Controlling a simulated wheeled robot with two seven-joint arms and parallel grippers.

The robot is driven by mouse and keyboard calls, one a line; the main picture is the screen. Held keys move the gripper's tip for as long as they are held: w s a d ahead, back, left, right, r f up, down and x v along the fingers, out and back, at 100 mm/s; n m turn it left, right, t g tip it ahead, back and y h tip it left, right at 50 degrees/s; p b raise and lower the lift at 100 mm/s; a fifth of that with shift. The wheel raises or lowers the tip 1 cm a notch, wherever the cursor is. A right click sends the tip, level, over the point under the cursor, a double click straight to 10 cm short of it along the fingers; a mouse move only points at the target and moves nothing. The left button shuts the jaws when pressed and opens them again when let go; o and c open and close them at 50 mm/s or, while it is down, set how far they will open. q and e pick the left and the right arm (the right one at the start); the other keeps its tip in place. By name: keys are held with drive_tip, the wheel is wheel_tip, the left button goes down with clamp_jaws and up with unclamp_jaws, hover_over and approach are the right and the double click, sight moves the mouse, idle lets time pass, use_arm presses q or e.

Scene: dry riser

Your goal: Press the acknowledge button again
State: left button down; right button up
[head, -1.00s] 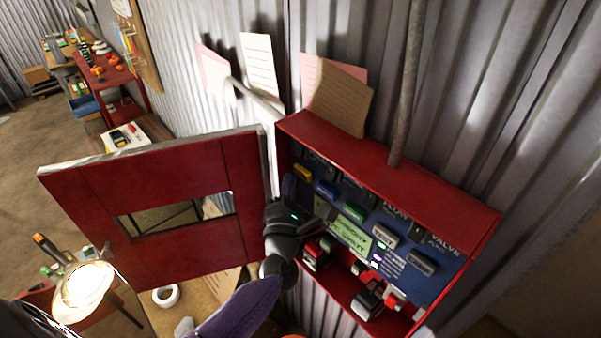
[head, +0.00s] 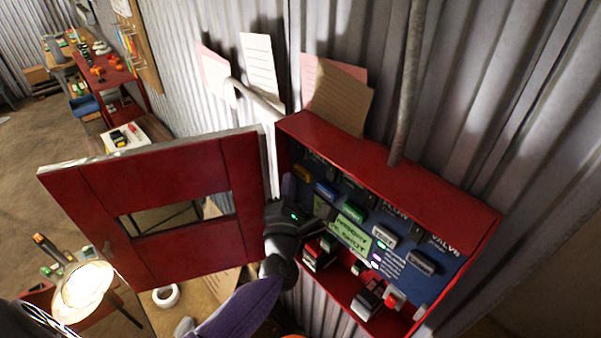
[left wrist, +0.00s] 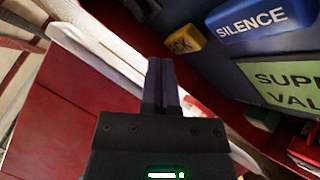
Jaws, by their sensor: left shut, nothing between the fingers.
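The acknowledge button is a yellow block marked ACK (left wrist: 186,39) in the left wrist view, at the upper left of the blue panel. It also shows in the head view (head: 302,172). My left gripper (head: 289,188) is in front of the red box's left side in the head view, fingers up, just below and left of the yellow button. In the left wrist view its shut, empty fingers (left wrist: 160,65) end below and left of the button, with a gap between them in the picture. Whether they touch anything is unclear. My right gripper is not in view.
A blue SILENCE button (left wrist: 252,20) sits right of the yellow one. A green button (head: 353,212), pale buttons and a green label (head: 352,238) follow on the panel. The red door (head: 190,245) stands open at left. Red and grey parts (head: 367,303) occupy the box bottom.

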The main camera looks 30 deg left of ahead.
use_arm(q)
drive_tip(key=shift+w+d, duration=0.15)
drive_tip(key=shift+w, duration=0.25)
drive_tip(key=shift+w+d+b, duration=0.2)
drive_tip(key=shift+w+b, duration=0.25)
idle(0.8)
drive_tip(key=shift+s, duration=0.1)
drive_tip(key=shift+s+a+p, duration=0.3)
drive_tip(key=shift+s+a, duration=0.05)
drive_tip(key=shift+s, duration=0.4)
drive_tip(key=s, duration=0.1)
drive_tip(key=s+a, duration=0.1)
drive_tip(key=s, duration=0.1)
drive_tip(key=s+a+p, duration=0.1)
drive_tip(key=shift+s, duration=0.3)
